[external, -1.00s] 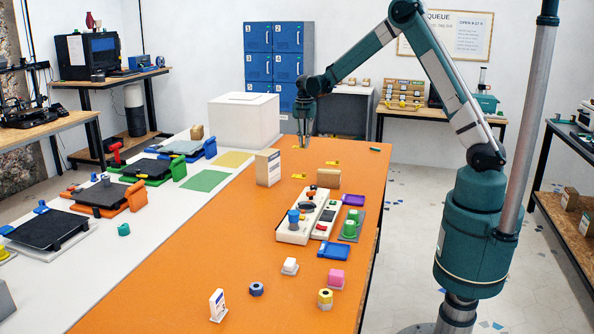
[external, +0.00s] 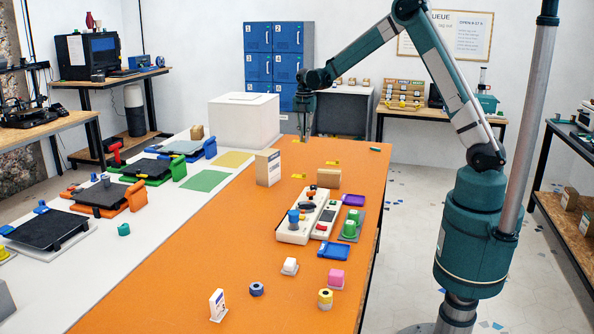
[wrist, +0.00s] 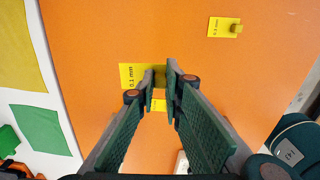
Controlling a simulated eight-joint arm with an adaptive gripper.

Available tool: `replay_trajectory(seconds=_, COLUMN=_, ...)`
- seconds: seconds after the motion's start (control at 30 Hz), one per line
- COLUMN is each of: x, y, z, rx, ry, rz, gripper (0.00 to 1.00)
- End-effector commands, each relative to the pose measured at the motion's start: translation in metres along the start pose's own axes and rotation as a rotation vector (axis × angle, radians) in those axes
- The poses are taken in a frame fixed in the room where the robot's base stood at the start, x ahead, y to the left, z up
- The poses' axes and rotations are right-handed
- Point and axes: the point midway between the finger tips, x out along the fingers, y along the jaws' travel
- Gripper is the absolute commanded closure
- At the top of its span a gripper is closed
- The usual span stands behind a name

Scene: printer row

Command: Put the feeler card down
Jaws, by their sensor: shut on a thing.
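My gripper (external: 304,136) hangs over the far end of the orange table, fingers pointing down. In the wrist view my gripper (wrist: 160,76) is shut on the raised part of a yellow feeler card (wrist: 130,76) marked 0.1 mm. The card's labelled side sticks out left of the fingers; the rest is hidden. It looks larger than the other card, so it seems to be off the table; the exact gap cannot be told. A second yellow card (wrist: 225,27) with a small tab lies on the table at upper right. Another yellow patch (wrist: 158,105) shows between the fingers, mostly hidden.
The orange table (external: 230,240) has free room around the cards. A tan box (external: 268,167) and a brown block (external: 327,178) stand nearer the camera. A white box (external: 244,120) stands left of my gripper. Green (external: 205,181) and yellow mats lie left.

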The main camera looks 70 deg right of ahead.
Motion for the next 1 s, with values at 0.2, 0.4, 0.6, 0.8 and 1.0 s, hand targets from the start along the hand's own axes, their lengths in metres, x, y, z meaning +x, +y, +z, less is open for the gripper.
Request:
replay_trajectory(seconds=0.2, x=-0.044, y=0.0, z=0.0, rx=0.0, ry=0.0, rz=0.0, gripper=0.95)
replay_trajectory(seconds=0.4, x=-0.081, y=0.0, z=0.0, rx=0.0, ry=0.0, rz=0.0, gripper=0.95)
replay_trajectory(seconds=0.6, x=-0.083, y=0.016, z=-0.029, rx=-0.034, ry=0.0, rz=0.0, gripper=0.95)
replay_trajectory(seconds=0.8, x=-0.083, y=0.036, z=-0.069, rx=-0.08, ry=0.0, rz=0.0, gripper=0.95)
replay_trajectory(seconds=1.0, x=-0.083, y=0.059, z=-0.123, rx=-0.141, ry=0.0, rz=0.0, gripper=0.95)
